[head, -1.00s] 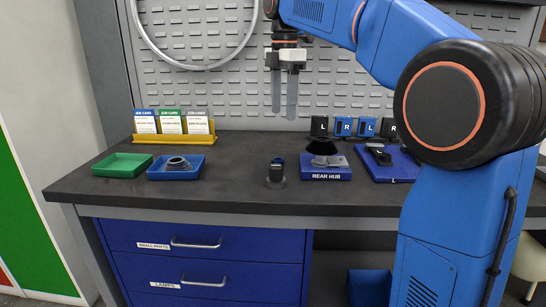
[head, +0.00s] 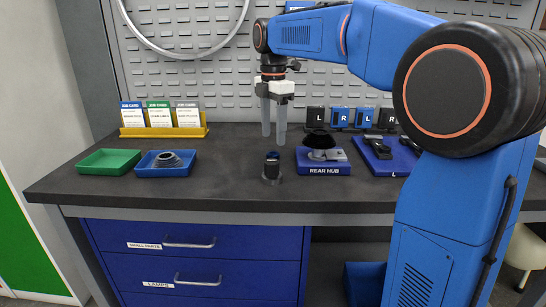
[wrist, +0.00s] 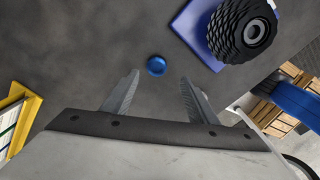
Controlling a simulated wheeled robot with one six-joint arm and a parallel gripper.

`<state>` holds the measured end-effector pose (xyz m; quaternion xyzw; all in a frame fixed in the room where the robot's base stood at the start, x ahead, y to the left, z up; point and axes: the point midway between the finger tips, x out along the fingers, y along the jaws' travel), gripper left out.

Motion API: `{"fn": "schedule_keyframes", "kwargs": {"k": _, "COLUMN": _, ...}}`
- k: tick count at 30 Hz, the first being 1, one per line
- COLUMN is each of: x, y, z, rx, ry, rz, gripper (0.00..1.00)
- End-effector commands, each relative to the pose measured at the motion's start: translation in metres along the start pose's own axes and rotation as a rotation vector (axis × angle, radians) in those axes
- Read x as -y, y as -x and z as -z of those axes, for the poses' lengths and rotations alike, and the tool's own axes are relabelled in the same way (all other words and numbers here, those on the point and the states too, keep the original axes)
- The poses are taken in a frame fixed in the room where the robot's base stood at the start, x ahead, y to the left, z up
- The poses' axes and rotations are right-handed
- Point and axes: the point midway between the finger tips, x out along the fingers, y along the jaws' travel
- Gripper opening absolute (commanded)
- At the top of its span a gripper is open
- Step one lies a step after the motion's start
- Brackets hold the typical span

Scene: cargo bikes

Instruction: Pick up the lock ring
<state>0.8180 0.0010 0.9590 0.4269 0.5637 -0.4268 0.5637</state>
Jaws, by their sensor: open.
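A small round blue piece (head: 272,156), which looks like the lock ring, sits on top of a short dark post (head: 271,171) on the bench. It shows in the wrist view (wrist: 156,66) as a blue disc just beyond the fingertips, between their lines. My gripper (head: 273,139) is open and points down above and slightly behind the post, apart from it. Both fingers show in the wrist view (wrist: 160,82) with nothing between them.
The REAR HUB tray (head: 323,171) with a black ridged part stands right of the post. A blue tray (head: 150,172) holding grey rings and a green tray (head: 108,163) are at left. A yellow card holder (head: 160,132) stands behind. Bench between is clear.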

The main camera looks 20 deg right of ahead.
Motion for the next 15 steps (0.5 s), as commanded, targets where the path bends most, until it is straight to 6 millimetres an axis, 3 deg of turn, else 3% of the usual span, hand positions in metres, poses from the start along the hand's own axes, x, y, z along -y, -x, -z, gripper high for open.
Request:
{"fn": "schedule_keyframes", "kwargs": {"k": 8, "x": -0.001, "y": -0.017, "z": -0.001, "rx": 0.000, "ry": 0.000, "rz": 0.001, "gripper": 0.53}}
{"fn": "schedule_keyframes", "kwargs": {"k": 15, "x": -0.007, "y": -0.049, "z": -0.004, "rx": 0.000, "ry": 0.000, "rz": 0.002, "gripper": 0.53}}
